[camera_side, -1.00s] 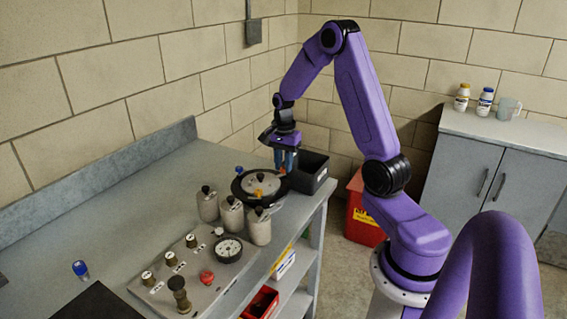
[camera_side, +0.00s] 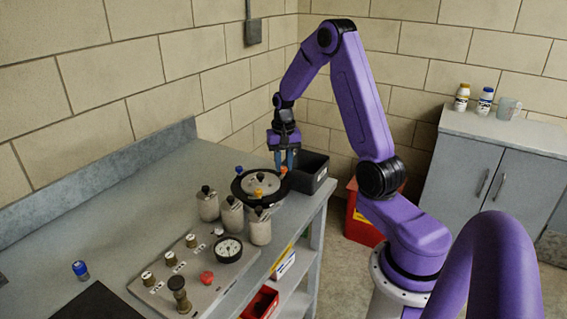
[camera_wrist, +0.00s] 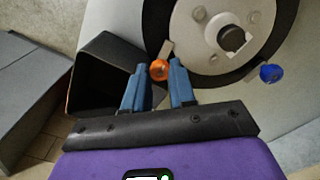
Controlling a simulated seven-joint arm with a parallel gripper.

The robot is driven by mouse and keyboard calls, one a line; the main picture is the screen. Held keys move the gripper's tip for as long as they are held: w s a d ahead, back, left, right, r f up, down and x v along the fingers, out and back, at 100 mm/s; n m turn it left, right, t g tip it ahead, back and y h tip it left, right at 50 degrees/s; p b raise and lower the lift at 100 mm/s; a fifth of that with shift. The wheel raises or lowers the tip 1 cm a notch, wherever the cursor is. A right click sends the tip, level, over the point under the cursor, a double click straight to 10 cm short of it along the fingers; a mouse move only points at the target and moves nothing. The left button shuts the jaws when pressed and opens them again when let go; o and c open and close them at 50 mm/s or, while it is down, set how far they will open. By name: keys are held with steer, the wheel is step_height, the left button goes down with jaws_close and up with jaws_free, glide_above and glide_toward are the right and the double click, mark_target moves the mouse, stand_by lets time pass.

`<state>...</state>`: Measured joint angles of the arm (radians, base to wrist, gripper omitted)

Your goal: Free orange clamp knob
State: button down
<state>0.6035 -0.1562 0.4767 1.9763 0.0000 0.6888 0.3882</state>
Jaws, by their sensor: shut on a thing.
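The orange clamp knob (camera_wrist: 158,70) sits at the edge of the round black-rimmed vessel (camera_wrist: 188,70), next to a small light clamp tab. My gripper (camera_wrist: 159,68) has its blue fingers on both sides of the knob and is shut on it. In the side view my gripper (camera_side: 284,164) points down at the vessel's far right edge. The knob (camera_side: 283,171) shows there only as a small spot by the fingertips. A blue knob (camera_wrist: 270,73) sits elsewhere on the rim, and a dark knob (camera_wrist: 231,38) stands on the pale lid.
An open black bin (camera_side: 310,175) stands right beside the vessel at the bench edge. Several pale bottles (camera_side: 232,215) stand in front of the vessel. A panel with a gauge (camera_side: 228,249) and a red button (camera_side: 206,278) lies nearer. The bench's left side is mostly clear.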

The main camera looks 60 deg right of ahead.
mark_target(283, 167)
steer(key=n, duration=0.5)
steer(key=shift+n, duration=2.6)
steer(key=c, duration=0.9)
jaws_free()
steer(key=shift+r, duration=0.1)
step_height(283, 167, up, 17)
steer(key=shift+r, duration=0.15)
